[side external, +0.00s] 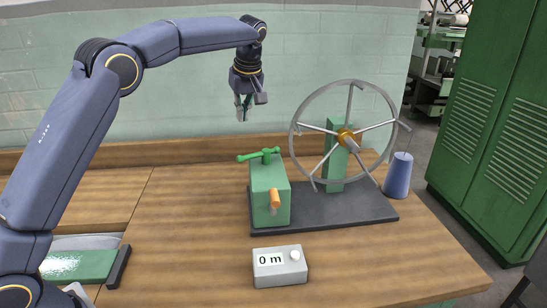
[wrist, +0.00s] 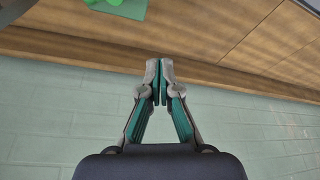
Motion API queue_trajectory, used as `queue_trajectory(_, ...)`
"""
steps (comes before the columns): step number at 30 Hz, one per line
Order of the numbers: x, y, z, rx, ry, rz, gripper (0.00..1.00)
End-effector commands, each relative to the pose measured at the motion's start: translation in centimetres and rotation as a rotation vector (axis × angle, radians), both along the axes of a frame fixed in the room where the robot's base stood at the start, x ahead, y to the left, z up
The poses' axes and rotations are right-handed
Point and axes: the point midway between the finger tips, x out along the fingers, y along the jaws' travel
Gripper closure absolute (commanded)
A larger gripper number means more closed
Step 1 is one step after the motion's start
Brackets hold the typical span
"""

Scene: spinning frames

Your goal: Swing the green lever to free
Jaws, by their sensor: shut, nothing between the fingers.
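The green lever (side external: 259,155) lies across the top of a green box (side external: 269,190) on the dark base plate (side external: 340,211). It has a ball end at the left. An orange peg (side external: 275,199) sticks out of the box's front. My gripper (side external: 241,115) hangs in the air above and behind the lever, apart from it, pointing down. In the wrist view my gripper (wrist: 159,68) is shut with its fingertips together and nothing between them. A green part (wrist: 120,6) shows at that view's top edge, mostly cut off; I cannot tell which part it is.
A large spoked wheel (side external: 297,127) on a green post stands right of the box, with a blue-grey cone (side external: 397,176) beyond. A grey box reading "0 m" (side external: 280,267) sits in front. The wooden bench (side external: 185,220) is clear left of the box.

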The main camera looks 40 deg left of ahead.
Motion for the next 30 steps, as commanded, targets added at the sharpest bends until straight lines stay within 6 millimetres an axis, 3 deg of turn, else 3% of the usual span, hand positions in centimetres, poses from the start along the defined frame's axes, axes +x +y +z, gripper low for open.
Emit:
queue_trajectory(11, 0.0, 0.1, -0.5, -0.001, 0.001, -0.001, 1.0)
queue_trajectory(17, 0.4, 1.2, -3.3, -0.001, 0.003, 0.001, 1.0)
queue_trajectory(26, 1.4, 3.1, -9.4, -0.001, 0.002, -0.001, 1.0)
queue_trajectory(30, 0.6, 1.1, -9.7, -0.002, -0.002, -0.005, 1.0)
